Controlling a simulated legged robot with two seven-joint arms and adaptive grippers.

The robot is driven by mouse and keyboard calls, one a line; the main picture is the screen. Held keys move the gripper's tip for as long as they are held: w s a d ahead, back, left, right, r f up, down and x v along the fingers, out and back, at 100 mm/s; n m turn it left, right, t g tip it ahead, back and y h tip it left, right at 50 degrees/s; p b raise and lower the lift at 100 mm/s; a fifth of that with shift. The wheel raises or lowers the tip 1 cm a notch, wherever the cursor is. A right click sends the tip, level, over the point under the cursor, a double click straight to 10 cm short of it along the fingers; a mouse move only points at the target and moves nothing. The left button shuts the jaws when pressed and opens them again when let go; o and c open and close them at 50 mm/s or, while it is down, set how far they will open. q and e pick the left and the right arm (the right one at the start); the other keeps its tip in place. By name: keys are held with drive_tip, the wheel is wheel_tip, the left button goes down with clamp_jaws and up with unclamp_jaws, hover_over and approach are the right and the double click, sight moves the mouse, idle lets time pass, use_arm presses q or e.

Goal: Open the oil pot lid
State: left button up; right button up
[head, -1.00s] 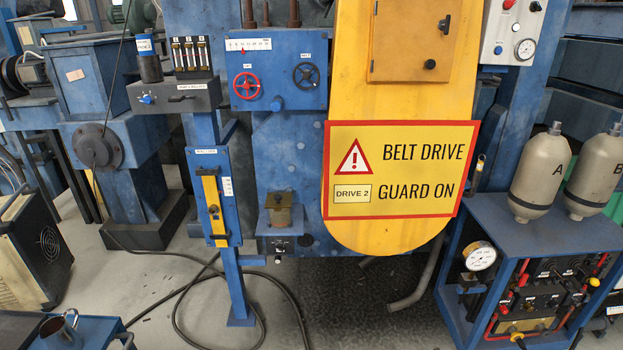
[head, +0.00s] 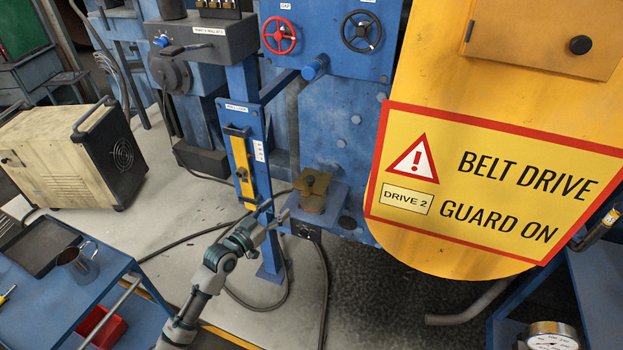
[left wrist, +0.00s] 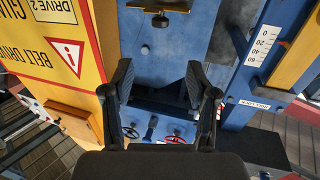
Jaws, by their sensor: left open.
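The oil pot (head: 312,200), a small brass-coloured pot, stands on a blue shelf (head: 330,215) on the front of the blue machine. Its lid (head: 313,180) sits on top and looks closed. My left gripper (head: 275,212) is just left of the pot, about level with the shelf, and apart from it in the picture. In the left wrist view its two fingers (left wrist: 160,78) are spread with nothing between them. I cannot clearly make out the pot in that view. My right gripper is not in view.
A blue post with a yellow gauge (head: 240,168) stands close behind my left gripper. The yellow belt guard (head: 450,240) hangs right of the pot. Red (head: 279,36) and black (head: 361,31) handwheels are above. A blue cart with a metal mug (head: 78,262) is at lower left. Hoses lie on the floor.

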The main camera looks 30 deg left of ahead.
use_arm(q)
approach(308, 177)
drive_tip(key=w, duration=0.3)
drive_tip(key=w+d, duration=0.1)
drive_tip(key=w, duration=0.2)
drive_tip(key=w+d+p, duration=0.1)
drive_tip(key=w, duration=0.2)
drive_tip(key=shift+f, duration=0.15)
drive_tip(key=shift+w+a+f, duration=0.1)
drive_tip(key=shift+w+a, duration=0.15)
drive_tip(key=shift+w, duration=0.15)
drive_tip(key=shift+a, duration=0.2)
drive_tip(key=shift+d, duration=0.35)
drive_tip(key=c, duration=0.8)
clamp_jaws()
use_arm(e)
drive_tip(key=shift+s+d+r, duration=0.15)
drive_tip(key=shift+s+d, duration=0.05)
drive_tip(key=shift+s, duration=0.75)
